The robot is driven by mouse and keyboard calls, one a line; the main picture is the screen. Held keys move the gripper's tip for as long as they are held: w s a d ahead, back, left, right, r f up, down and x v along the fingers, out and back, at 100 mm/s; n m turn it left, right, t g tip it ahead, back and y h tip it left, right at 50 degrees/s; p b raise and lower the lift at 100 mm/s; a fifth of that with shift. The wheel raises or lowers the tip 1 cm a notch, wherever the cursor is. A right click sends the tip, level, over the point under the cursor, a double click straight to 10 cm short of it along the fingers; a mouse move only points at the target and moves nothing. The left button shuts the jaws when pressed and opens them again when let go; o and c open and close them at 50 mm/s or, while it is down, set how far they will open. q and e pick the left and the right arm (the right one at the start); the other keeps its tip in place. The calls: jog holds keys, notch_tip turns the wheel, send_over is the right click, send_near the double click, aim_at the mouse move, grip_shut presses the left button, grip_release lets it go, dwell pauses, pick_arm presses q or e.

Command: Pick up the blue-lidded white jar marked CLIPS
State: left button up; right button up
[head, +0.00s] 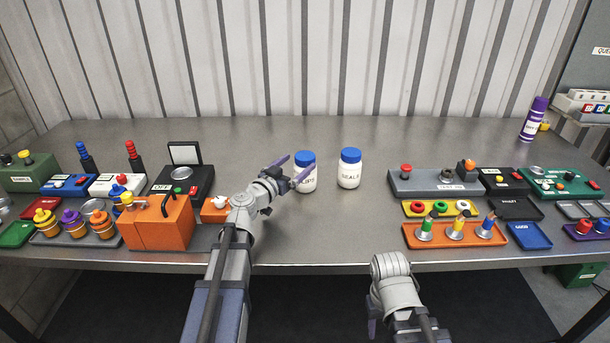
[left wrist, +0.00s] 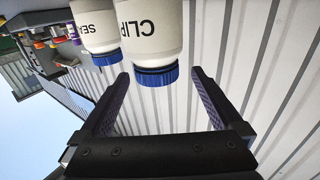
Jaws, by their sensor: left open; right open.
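The white jar with a blue lid marked CLIPS (head: 306,184) stands upright on the grey bench; its label is partly covered by my gripper in the head view. In the left wrist view the CLIPS jar (left wrist: 152,35) appears upside down, its lid near the fingertips. My left gripper (head: 300,164) is open and empty, its fingers pointing at the jar, one on either side; I cannot tell whether they touch it. Its fingers also show in the left wrist view (left wrist: 159,74). My right gripper (head: 372,326) is open, low at the bench's front, mostly hidden.
A similar blue-lidded jar marked SEALS (head: 349,172) stands close on the right. An orange box (head: 158,224) and several trays fill the left side. More trays, such as the orange one (head: 455,242), stand on the right. The bench behind the jars is clear up to the corrugated wall.

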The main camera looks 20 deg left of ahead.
pick_arm(q)
jog(key=x, duration=0.4)
jog(key=shift+w+d+r, duration=0.1)
jog(key=shift+w+d, duration=0.2)
jog(key=shift+w, duration=0.05)
jog(key=shift+s, duration=0.1)
jog(key=shift+c, duration=0.2)
grip_shut()
